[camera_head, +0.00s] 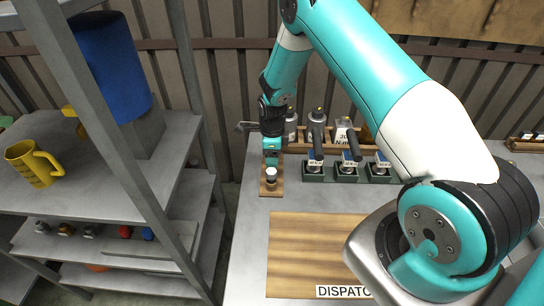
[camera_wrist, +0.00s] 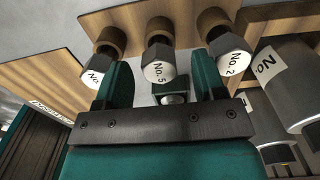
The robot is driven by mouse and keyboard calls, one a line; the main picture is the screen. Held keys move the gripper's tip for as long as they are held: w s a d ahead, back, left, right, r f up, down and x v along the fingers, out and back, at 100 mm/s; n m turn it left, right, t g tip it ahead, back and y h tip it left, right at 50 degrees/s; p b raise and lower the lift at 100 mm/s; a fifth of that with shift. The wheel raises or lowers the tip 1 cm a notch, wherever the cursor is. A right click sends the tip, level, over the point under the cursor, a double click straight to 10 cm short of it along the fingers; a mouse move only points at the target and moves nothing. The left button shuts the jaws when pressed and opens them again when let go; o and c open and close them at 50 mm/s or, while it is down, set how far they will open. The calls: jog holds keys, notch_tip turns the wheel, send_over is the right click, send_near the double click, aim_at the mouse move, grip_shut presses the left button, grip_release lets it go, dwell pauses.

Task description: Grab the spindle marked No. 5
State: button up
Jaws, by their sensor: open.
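The spindle marked No. 5 (camera_wrist: 159,66) shows in the wrist view as the middle one of three, its light hexagonal end facing the camera. It stands in a round brown seat on a wooden holder. My gripper (camera_wrist: 162,76) is open, with one green finger on each side of this spindle in the picture. I cannot tell whether either finger touches it. In the head view my gripper (camera_head: 271,158) hangs just over the small wooden holder (camera_head: 270,190), where one silver-topped spindle (camera_head: 271,174) shows.
The spindle marked No. 2 (camera_wrist: 231,60) is close on the right; another spindle (camera_wrist: 97,70) with a partly hidden number is on the left. Labelled grey cylinders (camera_wrist: 281,77) stand at right. A wooden board (camera_head: 310,250) lies on the table. A shelf with a yellow jug (camera_head: 32,164) stands left.

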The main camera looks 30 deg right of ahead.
jog(key=shift+f, duration=0.7)
jog(key=c, duration=1.1)
jog(key=shift+c, duration=0.2)
jog(key=shift+r, duration=0.1)
